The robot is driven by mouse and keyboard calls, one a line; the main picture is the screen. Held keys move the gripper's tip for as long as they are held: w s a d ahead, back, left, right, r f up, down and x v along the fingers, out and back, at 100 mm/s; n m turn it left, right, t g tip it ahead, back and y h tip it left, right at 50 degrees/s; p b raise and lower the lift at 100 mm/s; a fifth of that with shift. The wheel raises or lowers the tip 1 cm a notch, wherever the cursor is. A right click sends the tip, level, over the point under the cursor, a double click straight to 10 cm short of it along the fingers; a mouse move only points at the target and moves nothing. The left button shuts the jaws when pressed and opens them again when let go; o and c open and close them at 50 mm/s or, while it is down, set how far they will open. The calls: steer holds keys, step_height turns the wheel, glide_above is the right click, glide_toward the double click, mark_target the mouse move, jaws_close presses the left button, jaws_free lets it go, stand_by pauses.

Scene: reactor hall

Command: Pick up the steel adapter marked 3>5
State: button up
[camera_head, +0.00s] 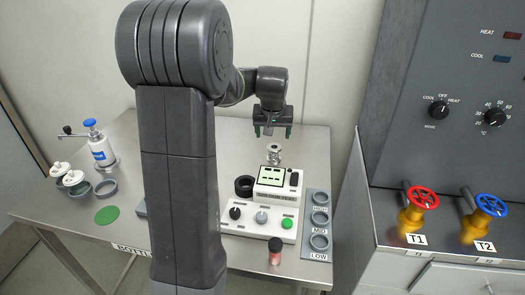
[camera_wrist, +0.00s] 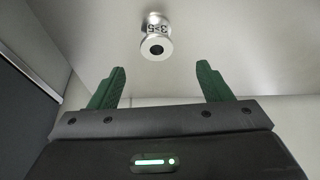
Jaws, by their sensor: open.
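The steel adapter (camera_wrist: 155,36) is a shiny spool-like metal piece with 3>5 marked on its side. In the wrist view it lies beyond my fingertips, roughly centred between them, with a dark bore facing me. In the head view the adapter (camera_head: 273,153) stands on the steel table behind the white device. My gripper (camera_head: 272,132) is above it, pointing down, with a gap between. Its two green fingers (camera_wrist: 160,78) are apart and nothing is between them.
A white device (camera_head: 262,215) with knobs and a display stands in front of the adapter. A grey rack (camera_head: 317,250) marked MID and LOW is to its right. A red-and-black vial (camera_head: 275,251) stands in front.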

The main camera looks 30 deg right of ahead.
mark_target(274, 147)
steer(key=x, duration=0.6)
steer(key=shift+f, duration=0.2)
steer(key=shift+d+p+x, duration=0.1)
steer(key=shift+p+x, duration=0.35)
steer(key=shift+x, duration=0.9)
steer(key=shift+d+p+x, duration=0.15)
steer(key=shift+p+x, duration=0.3)
steer(key=shift+x, duration=0.9)
steer(key=shift+c, duration=0.4)
steer(key=c, duration=1.1)
